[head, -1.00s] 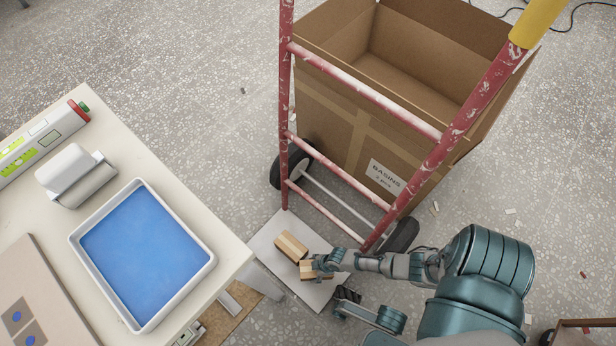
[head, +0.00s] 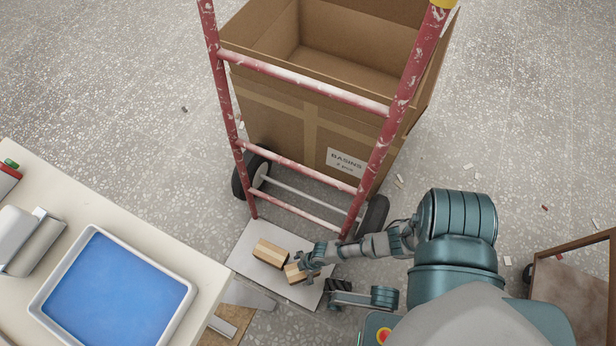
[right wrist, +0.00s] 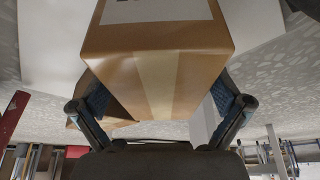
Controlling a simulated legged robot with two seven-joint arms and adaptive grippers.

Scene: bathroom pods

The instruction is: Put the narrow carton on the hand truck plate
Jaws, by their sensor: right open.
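The hand truck plate (head: 244,250) is a pale flat sheet at the foot of the red hand truck (head: 300,157). A small brown carton with a light tape strip (head: 293,274) is at the plate's right part, by my right gripper (head: 308,262). In the right wrist view this carton (right wrist: 158,65) fills the space between the fingers of my open right gripper (right wrist: 157,96). I cannot tell whether the fingers touch it. A second taped carton (head: 270,254) lies on the plate just to the left. My left gripper is out of view.
A large open box labelled BASINS (head: 300,120) stands behind the hand truck's rails. A table with a blue-filled white tray (head: 40,318) is at the left. A wooden-framed cart (head: 575,285) is at the right.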

